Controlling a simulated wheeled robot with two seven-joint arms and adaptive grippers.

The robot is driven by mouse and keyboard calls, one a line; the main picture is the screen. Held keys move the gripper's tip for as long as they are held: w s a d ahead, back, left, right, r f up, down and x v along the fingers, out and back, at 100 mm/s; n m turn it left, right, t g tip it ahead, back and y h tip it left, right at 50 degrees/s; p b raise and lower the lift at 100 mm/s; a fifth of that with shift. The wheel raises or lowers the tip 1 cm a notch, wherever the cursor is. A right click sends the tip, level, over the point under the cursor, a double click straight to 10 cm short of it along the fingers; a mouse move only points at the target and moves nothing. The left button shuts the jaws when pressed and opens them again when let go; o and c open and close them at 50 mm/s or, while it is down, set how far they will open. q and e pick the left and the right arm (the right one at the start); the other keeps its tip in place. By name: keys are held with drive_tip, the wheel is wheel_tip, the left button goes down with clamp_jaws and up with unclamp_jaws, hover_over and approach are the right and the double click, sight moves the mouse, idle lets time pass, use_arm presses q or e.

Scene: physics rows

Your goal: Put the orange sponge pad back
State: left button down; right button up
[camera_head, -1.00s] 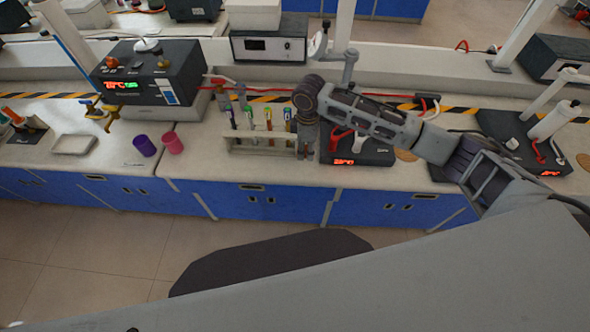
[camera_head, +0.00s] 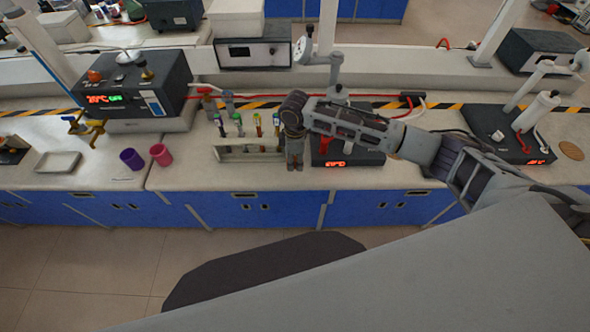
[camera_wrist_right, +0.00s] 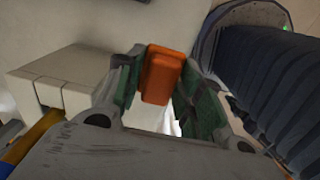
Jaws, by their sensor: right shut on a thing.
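The orange sponge pad (camera_wrist_right: 161,74) shows in the right wrist view between the two finger pads of my right gripper, which is shut on it. In the head view my right gripper (camera_head: 295,164) points down at the bench, just right of the test-tube rack (camera_head: 248,154) and left of the black heater device (camera_head: 350,158). The pad cannot be made out in the head view. In the right wrist view a pale block, probably the rack's end (camera_wrist_right: 66,88), lies left of the gripper. My left gripper is not in view.
Colored tubes stand in the rack. Purple (camera_head: 132,159) and pink (camera_head: 161,155) cups and a shallow white tray (camera_head: 58,162) are farther left. A black instrument (camera_head: 128,85) stands behind them. Bare bench lies between the pink cup and the rack.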

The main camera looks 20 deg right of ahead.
sight(295, 174)
drive_tip(key=shift+f, duration=1.25)
drive_tip(key=shift+f, duration=1.9)
drive_tip(key=shift+f, duration=0.1)
drive_tip(key=o, duration=0.9)
drive_tip(key=shift+r, duration=6.15)
